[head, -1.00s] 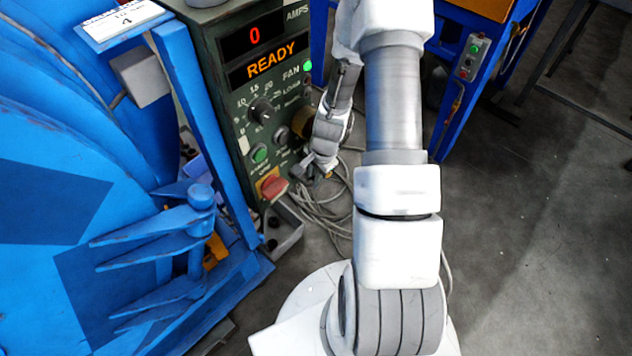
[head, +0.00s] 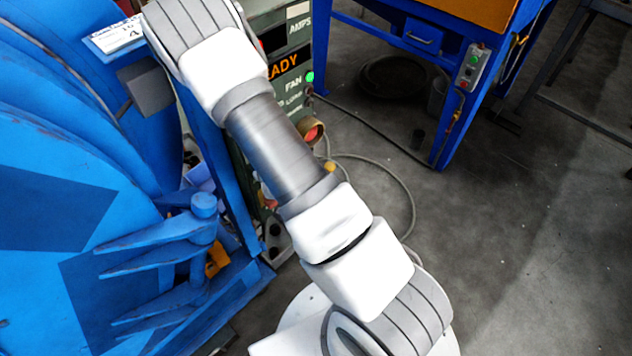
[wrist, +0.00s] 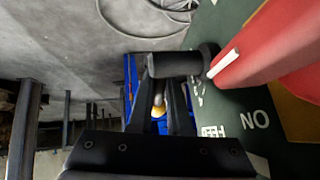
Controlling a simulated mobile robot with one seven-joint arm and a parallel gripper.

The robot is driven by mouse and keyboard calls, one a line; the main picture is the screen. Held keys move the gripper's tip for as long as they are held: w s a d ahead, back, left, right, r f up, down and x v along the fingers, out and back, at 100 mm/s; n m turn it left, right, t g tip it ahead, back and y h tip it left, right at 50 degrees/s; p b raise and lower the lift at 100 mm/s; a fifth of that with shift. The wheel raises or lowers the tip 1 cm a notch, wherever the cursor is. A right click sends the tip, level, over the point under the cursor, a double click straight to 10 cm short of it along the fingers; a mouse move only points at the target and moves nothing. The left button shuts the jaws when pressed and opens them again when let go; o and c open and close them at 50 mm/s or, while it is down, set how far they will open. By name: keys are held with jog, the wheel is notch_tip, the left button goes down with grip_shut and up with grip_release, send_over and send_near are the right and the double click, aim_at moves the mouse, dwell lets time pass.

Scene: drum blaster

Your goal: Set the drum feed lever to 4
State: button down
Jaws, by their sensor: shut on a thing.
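In the wrist view my gripper (wrist: 160,82) is shut, with a short black cylindrical grip (wrist: 178,65) across its fingertips. The grip meets a red part (wrist: 275,45) with a white line at its left end, in front of a green panel marked "ON". I cannot tell whether this is the drum feed lever, and I see no number scale beside it. In the head view my arm hides the gripper and much of the green control cabinet (head: 297,45). A white card (head: 118,36) is at the upper left.
The blue drum machine (head: 60,160) fills the left, with hinge arms (head: 160,250) jutting out. A blue stand (head: 440,60) with a small control box (head: 471,66) is at the upper right. A cable (head: 400,185) lies on the floor.

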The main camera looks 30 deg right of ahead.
jog(key=shift+a+r+t+h, duration=0.1)
jog(key=shift+r+t+h, duration=0.1)
jog(key=shift+h, duration=0.35)
jog(key=shift+r+t+h, duration=0.1)
jog(key=shift+t+h, duration=0.1)
jog(key=shift+h, duration=0.35)
jog(key=c, duration=0.9)
grip_release()
jog(key=shift+o, duration=0.2)
jog(key=p+v, duration=0.6)
jog(key=v, duration=1.1)
jog(key=shift+s+a, duration=0.2)
jog(key=shift+a, duration=0.05)
